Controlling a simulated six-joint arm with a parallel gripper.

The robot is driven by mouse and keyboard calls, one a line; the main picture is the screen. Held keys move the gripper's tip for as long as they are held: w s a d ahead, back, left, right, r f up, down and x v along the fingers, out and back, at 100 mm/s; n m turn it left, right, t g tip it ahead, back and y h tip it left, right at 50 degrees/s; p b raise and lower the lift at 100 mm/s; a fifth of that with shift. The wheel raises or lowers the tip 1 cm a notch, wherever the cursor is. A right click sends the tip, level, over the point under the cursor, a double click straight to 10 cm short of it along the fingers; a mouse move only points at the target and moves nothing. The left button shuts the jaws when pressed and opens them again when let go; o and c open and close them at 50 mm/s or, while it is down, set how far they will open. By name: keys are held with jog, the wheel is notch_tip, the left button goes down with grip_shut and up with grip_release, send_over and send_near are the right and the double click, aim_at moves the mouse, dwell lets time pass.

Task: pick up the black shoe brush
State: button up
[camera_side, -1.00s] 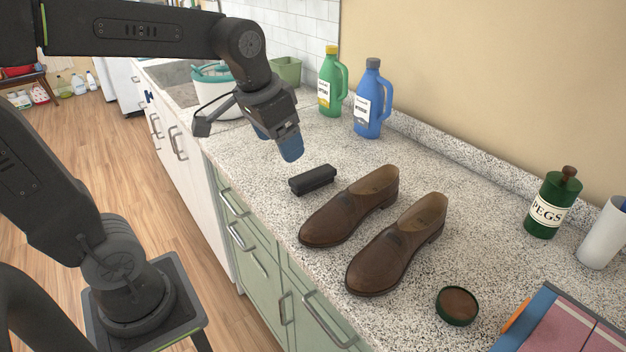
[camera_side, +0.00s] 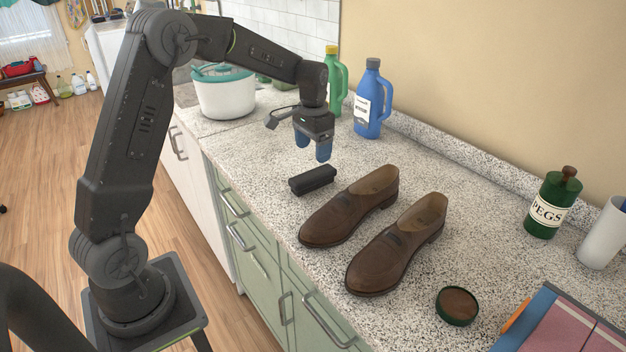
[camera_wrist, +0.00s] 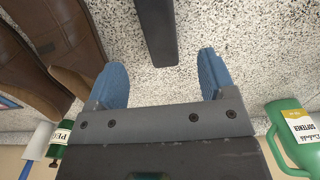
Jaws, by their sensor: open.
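The black shoe brush (camera_side: 312,180) lies on the speckled counter, just left of and behind the brown shoes. My gripper (camera_side: 313,152) is above and slightly behind the brush, pointing down with its blue fingers apart and nothing between them. In the wrist view, the brush (camera_wrist: 156,30) shows at the top middle, beyond the open fingertips (camera_wrist: 162,75) and apart from them. One end of the brush is cut off by that view's top edge.
Two brown shoes (camera_side: 352,208) (camera_side: 398,247) stand close to the brush. A green bottle (camera_side: 334,80) and a blue bottle (camera_side: 371,103) stand behind my gripper. A white pot (camera_side: 224,98) is at the back left. A polish tin (camera_side: 457,306) lies at the front right.

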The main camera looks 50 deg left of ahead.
aim_at(313, 173)
notch_tip(313, 173, down, 9)
dwell(0.5)
jog(key=c, duration=1.1)
jog(key=shift+r, duration=0.1)
jog(key=shift+r, duration=0.5)
jog(key=r, duration=0.2)
jog(key=s+a+r, duration=0.1)
jog(key=shift+r, duration=0.4)
jog(key=s+a+r, duration=0.6)
jog(key=s+a, duration=0.1)
jog(key=shift+s+a, duration=0.15)
